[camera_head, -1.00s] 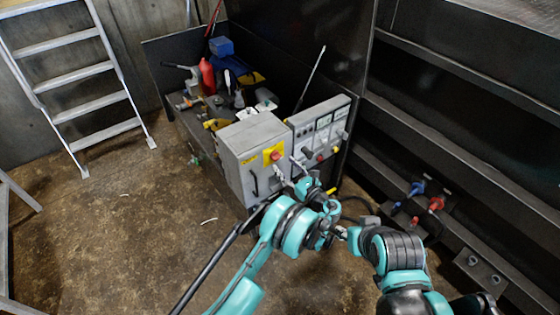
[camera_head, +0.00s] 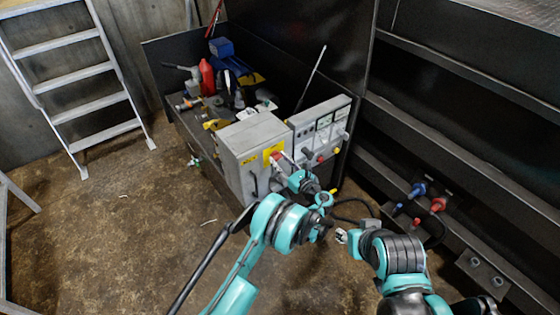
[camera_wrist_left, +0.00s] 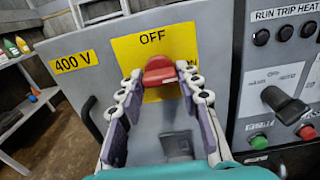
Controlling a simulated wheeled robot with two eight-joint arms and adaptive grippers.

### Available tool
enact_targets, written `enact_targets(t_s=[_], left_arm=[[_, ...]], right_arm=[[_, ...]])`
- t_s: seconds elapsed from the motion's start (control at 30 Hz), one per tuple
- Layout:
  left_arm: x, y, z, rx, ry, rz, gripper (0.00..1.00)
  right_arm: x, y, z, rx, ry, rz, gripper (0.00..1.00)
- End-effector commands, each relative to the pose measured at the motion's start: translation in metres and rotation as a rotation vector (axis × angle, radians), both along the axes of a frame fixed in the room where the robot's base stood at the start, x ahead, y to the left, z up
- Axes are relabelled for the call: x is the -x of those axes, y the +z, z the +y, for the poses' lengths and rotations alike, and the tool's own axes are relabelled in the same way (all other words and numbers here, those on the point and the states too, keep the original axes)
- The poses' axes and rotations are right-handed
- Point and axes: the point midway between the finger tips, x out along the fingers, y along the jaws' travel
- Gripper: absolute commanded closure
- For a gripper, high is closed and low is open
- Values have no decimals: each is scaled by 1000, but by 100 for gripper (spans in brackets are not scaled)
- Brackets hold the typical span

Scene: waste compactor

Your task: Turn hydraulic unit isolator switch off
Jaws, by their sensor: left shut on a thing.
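The isolator switch is a red knob (camera_wrist_left: 160,70) on a yellow plate (camera_wrist_left: 152,48) marked OFF at the top; a partly hidden label shows at its right. The plate sits on the front of a grey cabinet (camera_head: 257,135), marked 400 V. My left gripper (camera_wrist_left: 162,78) has its fingers on both sides of the knob and is shut on it. In the head view the left gripper (camera_head: 284,163) reaches the cabinet front and mostly covers the knob. My right gripper (camera_head: 343,237) shows small and low, apart from the cabinet; its jaws are unclear.
A control panel (camera_head: 320,130) with gauges, buttons and a black selector (camera_wrist_left: 283,103) adjoins the cabinet at right. A black handle (camera_wrist_left: 92,118) is left of the plate. Tools and a red bottle (camera_head: 207,77) stand on the bench behind.

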Motion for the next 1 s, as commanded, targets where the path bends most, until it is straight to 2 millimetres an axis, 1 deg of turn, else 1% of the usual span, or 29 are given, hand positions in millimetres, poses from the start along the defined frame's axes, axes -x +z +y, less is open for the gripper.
enact_targets(t_s=[0.17,0.37,1.0], left_arm=[[0,0,0,26,0,-19,95],[0,0,0,110,0,-80,95],[0,0,0,586,0,-424,95]], right_arm=[[0,0,0,0,0,0,60],[0,0,0,0,0,0,60],[0,0,0,0,0,0,60]])
